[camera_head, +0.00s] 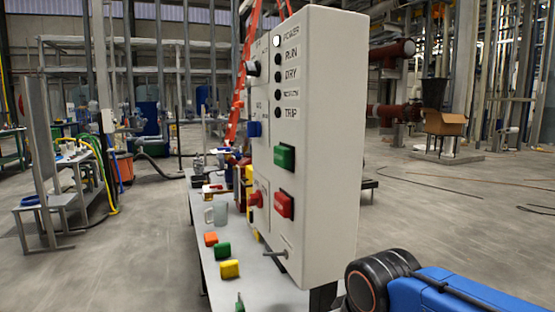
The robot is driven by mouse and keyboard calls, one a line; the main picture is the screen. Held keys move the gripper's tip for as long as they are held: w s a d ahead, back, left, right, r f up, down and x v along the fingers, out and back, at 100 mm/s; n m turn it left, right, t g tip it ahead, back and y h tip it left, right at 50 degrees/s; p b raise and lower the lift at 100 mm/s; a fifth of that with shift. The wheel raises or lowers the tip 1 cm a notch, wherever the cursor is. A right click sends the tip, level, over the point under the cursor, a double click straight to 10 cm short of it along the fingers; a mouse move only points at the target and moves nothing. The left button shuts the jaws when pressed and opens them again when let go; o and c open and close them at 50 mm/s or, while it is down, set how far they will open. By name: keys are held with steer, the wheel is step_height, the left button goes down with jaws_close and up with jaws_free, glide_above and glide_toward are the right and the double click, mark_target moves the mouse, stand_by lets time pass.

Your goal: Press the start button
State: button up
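A white control box (326,150) stands in the middle of the head view, seen at an angle. A green button (285,157) sticks out of its front face; its lettering is too small to read, and it looks like the start button. A red button (284,204) sits below it. Above them is a column of lamps labelled POWER, RUN, DRY, one I cannot read, and TRIP; the POWER lamp (277,40) looks white and the others dark. A blue and black part at the lower right seems to be my arm. My gripper is not in view.
The box's left side carries a black knob (253,68), a blue switch (254,129) and a red knob (256,199). A metal handle (275,253) juts out low on the box. A grey table (255,283) behind holds coloured blocks and a mug (219,212). Floor at right is open.

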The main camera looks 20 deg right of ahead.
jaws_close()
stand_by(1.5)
